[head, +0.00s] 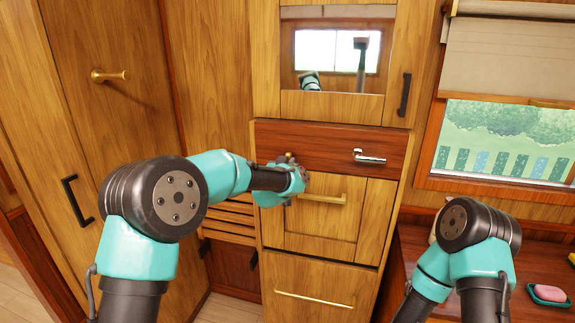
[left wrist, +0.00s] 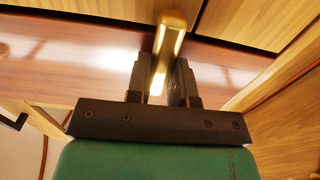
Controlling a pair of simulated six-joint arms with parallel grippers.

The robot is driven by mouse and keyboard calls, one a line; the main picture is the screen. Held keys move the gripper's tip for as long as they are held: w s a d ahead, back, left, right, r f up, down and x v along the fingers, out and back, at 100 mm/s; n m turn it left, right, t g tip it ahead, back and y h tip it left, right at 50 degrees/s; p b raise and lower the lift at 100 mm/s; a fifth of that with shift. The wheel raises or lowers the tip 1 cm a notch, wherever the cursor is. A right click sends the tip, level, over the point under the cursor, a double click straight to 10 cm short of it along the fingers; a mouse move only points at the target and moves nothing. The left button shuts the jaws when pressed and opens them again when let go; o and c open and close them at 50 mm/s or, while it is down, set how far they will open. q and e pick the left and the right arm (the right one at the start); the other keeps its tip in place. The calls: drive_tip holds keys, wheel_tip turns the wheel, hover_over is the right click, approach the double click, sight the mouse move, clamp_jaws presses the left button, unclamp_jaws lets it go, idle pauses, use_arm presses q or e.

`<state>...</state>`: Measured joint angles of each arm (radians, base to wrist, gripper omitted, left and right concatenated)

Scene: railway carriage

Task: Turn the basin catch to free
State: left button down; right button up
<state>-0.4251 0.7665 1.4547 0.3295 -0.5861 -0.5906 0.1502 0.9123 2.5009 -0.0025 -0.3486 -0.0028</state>
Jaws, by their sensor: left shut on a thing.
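The basin catch is a small brass lever (left wrist: 172,32) on the dark red wood panel (head: 325,146) of the middle cabinet. In the left wrist view it runs down between the two dark fingers. My left gripper (head: 290,178) is at the left end of that panel, shut on the catch. In the head view the gripper and wrist hide most of the catch, and only a little brass shows above them, so its exact angle is unclear. The jaws also show in the left wrist view (left wrist: 161,88). My right gripper is not in view.
A chrome lever (head: 369,157) is on the panel's right. Below are a light wood front with a brass bar handle (head: 322,198) and a drawer with a long brass handle (head: 314,298). A mirror (head: 336,55) is above. Pink soap (head: 549,293) lies at right.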

use_arm(q)
drive_tip(key=shift+s+d+r+n, duration=0.1)
drive_tip(key=shift+d+n, duration=0.05)
drive_tip(key=shift+n, duration=4.3)
drive_tip(key=shift+d+r+n, duration=0.1)
drive_tip(key=shift+n, duration=4.35)
drive_tip(key=c, duration=1)
unclamp_jaws()
